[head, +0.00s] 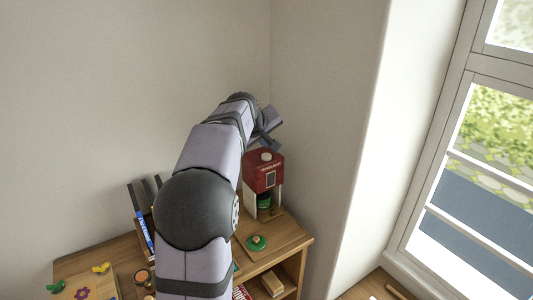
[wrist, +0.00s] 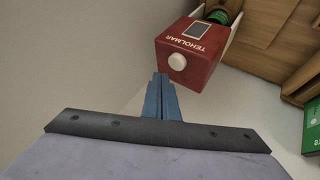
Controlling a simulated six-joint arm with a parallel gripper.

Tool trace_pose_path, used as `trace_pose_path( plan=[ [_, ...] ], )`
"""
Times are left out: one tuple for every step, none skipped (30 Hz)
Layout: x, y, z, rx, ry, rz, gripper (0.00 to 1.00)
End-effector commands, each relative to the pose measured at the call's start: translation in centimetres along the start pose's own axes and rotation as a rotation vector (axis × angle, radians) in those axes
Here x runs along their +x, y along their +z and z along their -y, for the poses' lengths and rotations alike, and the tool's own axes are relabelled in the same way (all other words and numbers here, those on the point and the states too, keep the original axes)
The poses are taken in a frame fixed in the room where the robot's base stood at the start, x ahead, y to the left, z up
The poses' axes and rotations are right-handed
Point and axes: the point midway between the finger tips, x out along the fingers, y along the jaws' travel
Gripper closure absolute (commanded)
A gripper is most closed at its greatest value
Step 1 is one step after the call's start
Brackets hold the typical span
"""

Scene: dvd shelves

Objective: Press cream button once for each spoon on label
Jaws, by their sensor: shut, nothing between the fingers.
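A red dispenser (head: 263,172) with white lower sides and lettering on its front stands on the wooden shelf top by the wall corner. It also shows in the wrist view (wrist: 202,62). The round cream button (wrist: 177,61) is on its top face; it also shows in the head view (head: 266,156). A dark panel is on its front; no spoons can be made out. A green jar (head: 264,201) stands in the opening below, partly hidden. My gripper (wrist: 160,76) is shut and empty, above and beside the dispenser, apart from the button as far as I can tell.
A green lid-like disc with a knob (head: 256,243) lies in front of the dispenser. Upright cases (head: 144,229) stand left, partly behind my arm. A board with coloured shapes (head: 84,292) lies lower left. A wall and window are on the right.

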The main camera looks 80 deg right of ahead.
Motion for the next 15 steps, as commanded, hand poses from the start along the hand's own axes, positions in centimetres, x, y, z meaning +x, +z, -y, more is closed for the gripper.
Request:
trace_pose_path(
  plan=[
    [-0.6, -0.5, -0.5, 0.000, 0.000, -0.001, 1.00],
    [-0.8, -0.6, -0.6, 0.000, 0.000, -0.001, 1.00],
    [-1.1, -0.8, -0.8, 0.000, 0.000, -0.001, 1.00],
    [-1.3, -1.0, -0.9, 0.000, 0.000, -0.001, 1.00],
    [-1.5, -1.1, -1.1, 0.000, 0.001, -0.001, 1.00],
    [-1.7, -1.3, -1.3, 0.000, 0.001, -0.001, 1.00],
    [-1.9, -1.4, -1.4, 0.000, 0.001, -0.001, 1.00],
    [-2.1, -1.6, -1.6, 0.000, 0.001, -0.001, 1.00],
    [-2.3, -1.7, -1.7, 0.000, 0.001, -0.001, 1.00],
    [-2.5, -1.8, -1.8, 0.000, 0.001, -0.001, 1.00],
    [-2.6, -1.9, -1.9, 0.000, 0.001, -0.001, 1.00],
    [-2.7, -2.0, -2.0, 0.000, 0.001, -0.001, 1.00],
    [-2.7, -2.0, -2.0, 0.000, 0.000, -0.001, 1.00],
    [-2.8, -2.0, -2.0, 0.000, 0.000, -0.001, 1.00],
    [-2.8, -2.0, -2.0, 0.000, 0.000, -0.001, 1.00]
  ],
)
